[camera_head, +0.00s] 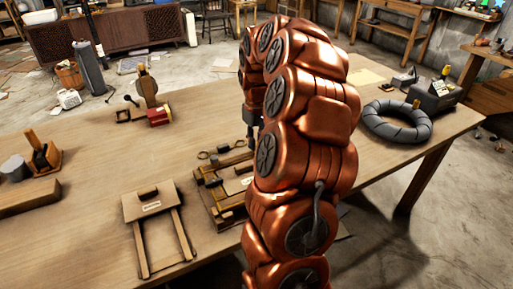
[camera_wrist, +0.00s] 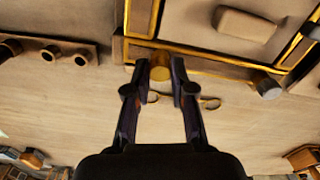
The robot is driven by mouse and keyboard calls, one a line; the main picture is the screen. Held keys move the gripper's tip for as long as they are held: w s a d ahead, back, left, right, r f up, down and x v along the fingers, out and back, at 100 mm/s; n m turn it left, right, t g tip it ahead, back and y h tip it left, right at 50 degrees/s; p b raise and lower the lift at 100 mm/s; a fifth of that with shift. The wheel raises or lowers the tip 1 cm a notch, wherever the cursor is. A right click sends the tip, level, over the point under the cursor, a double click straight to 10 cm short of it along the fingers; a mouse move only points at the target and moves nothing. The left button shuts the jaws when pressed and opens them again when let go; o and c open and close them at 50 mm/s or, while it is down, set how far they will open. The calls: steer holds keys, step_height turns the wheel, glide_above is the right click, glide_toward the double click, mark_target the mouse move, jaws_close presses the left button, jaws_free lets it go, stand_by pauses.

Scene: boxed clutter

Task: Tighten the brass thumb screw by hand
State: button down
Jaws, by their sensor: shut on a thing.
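The brass thumb screw (camera_wrist: 160,66) shows in the wrist view as a short yellow cylinder at the near edge of a brass-edged wooden fixture (camera_wrist: 200,67). My gripper (camera_wrist: 161,75) is shut on the screw, with one dark finger on each side of it. In the head view the fixture (camera_head: 222,203) lies on the table, partly behind my copper arm. A second, grey knob (camera_wrist: 267,86) stands to the right of the screw in the wrist view.
A small wooden frame with two legs (camera_head: 150,207) lies left of the fixture on the wooden table (camera_head: 95,185). A thin pair of rings (camera_head: 221,150) lies behind the fixture. A grey ring (camera_head: 395,121) lies at the right. The table's left middle is clear.

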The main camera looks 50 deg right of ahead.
steer(key=shift+m+b, duration=0.95)
steer(key=shift+m, duration=0.65)
steer(key=shift+f+m+b, duration=0.15)
steer(key=shift+m+b, duration=0.35)
steer(key=c, duration=1.3)
jaws_free()
steer(key=shift+m, duration=0.3)
steer(key=shift+r+p, duration=0.55)
steer(key=shift+r, duration=1.1)
